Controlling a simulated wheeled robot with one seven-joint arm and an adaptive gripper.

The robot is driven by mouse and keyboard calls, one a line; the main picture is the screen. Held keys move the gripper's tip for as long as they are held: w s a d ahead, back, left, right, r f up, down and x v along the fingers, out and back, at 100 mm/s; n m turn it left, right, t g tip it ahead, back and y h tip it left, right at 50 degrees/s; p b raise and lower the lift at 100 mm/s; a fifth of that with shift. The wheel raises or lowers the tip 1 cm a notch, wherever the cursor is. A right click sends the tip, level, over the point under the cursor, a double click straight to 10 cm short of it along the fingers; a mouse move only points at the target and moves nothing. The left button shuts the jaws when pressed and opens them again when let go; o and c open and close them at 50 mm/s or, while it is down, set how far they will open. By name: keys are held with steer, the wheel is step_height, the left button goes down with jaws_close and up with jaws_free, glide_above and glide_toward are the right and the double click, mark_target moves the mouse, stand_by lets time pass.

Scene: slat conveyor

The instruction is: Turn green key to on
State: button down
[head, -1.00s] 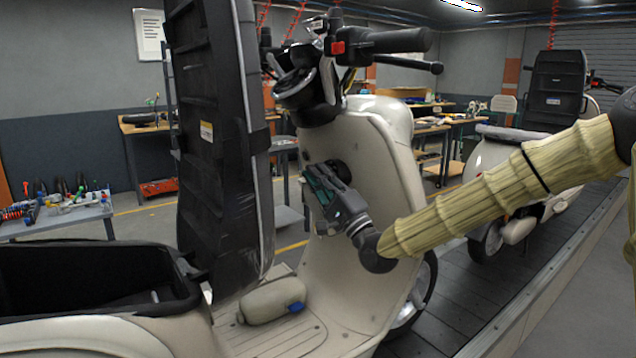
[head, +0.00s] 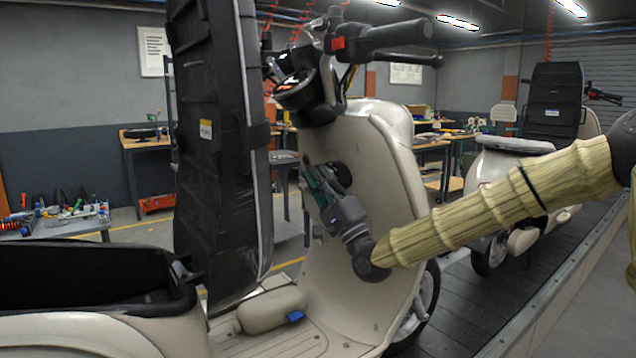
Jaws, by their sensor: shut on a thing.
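My gripper (head: 317,178) is at the inner leg shield (head: 375,215) of the cream scooter, at the dark round ignition lock (head: 340,172). Its fingers are shut on a green thing, the green key (head: 325,180), of which only a small part shows between the dark fingers. The rest of the key is hidden by the gripper. I cannot tell from here whether the key sits in the lock or which way it is turned.
The raised black seat (head: 222,140) stands upright left of my gripper. The handlebar (head: 390,38) is above it. A beige bottle-like container (head: 270,310) lies on the footboard. A second scooter (head: 510,180) stands behind on the conveyor (head: 480,300).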

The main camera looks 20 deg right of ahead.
steer(key=c, duration=1.5)
jaws_free()
steer(key=v, duration=1.2)
steer(key=s+d+p, duration=0.3)
steer(key=s, duration=0.6)
steer(key=shift+s+d+r, duration=0.2)
steer(key=shift+d+r, duration=0.05)
steer(key=shift+r, duration=0.25)
